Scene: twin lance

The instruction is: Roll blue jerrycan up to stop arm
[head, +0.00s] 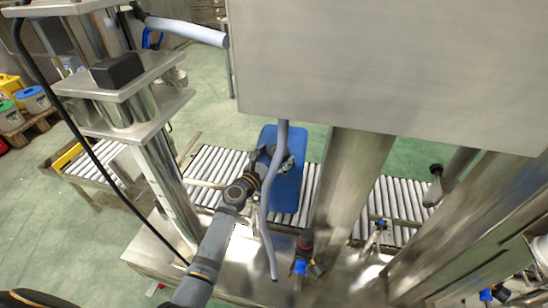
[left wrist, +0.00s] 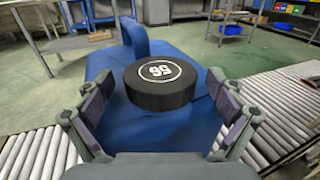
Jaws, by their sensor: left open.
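The blue jerrycan (head: 289,185) lies on the roller conveyor in the head view, partly hidden by a hanging grey tube and my left arm. In the left wrist view, the jerrycan (left wrist: 135,135) fills the middle, with a blue handle and a round black cap (left wrist: 160,84) marked with a white ringed number. My left gripper (left wrist: 160,112) is open, with one finger on each side of the cap and visible gaps to it. In the head view the left gripper (head: 272,156) is over the jerrycan, partly behind the tube. I cannot make out the stop arm for certain. My right gripper is not in view.
Rollers (head: 218,164) run left and right of the jerrycan. The grey tube (head: 276,195) hangs in front of it. A thick steel column (head: 350,190) stands to its right, and a large steel panel (head: 380,70) is above. A steel post (head: 165,185) stands at left.

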